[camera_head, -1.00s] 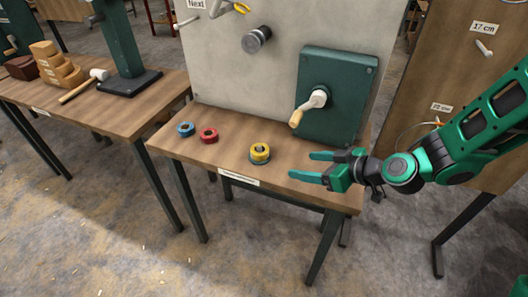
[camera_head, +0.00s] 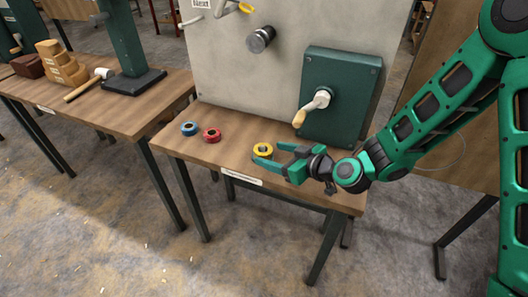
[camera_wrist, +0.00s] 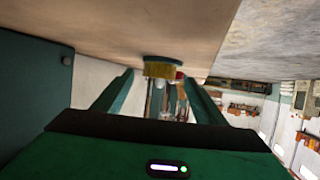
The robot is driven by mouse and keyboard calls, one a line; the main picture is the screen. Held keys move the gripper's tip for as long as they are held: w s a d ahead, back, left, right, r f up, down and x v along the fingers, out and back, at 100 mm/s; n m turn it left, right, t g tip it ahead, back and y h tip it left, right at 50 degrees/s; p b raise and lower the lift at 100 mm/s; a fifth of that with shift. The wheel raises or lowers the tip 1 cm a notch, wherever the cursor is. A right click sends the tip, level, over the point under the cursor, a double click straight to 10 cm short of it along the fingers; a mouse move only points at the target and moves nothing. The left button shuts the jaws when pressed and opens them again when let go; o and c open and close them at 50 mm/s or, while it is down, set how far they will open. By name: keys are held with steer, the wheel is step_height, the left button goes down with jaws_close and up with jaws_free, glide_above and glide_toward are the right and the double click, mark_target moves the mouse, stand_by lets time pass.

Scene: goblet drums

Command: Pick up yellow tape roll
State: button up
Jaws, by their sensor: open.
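The yellow tape roll (camera_head: 263,149) lies on the wooden table near its front edge in the head view, with a dark green ring or base under it. In the wrist view the yellow roll (camera_wrist: 159,70) shows ahead, in line with the gap between my fingers. My gripper (camera_head: 268,152) is open, its two fingers spread on either side of the roll at table height. I cannot tell how deep the roll sits between them. In the wrist view the fingertips (camera_wrist: 161,78) are apart and nothing is gripped.
A red roll (camera_head: 212,135) and a blue roll (camera_head: 189,129) lie to the left on the same table (camera_head: 225,158). A green box with a crank (camera_head: 341,97) stands behind on the right, against a grey panel (camera_head: 235,80).

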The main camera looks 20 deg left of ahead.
mark_target(265, 151)
steer(key=shift+x, duration=1.8)
steer(key=shift+w, duration=0.1)
steer(key=shift+d, duration=0.1)
steer(key=c, duration=1.1)
steer(key=shift+c, duration=0.2)
steer(key=shift+r, duration=0.15)
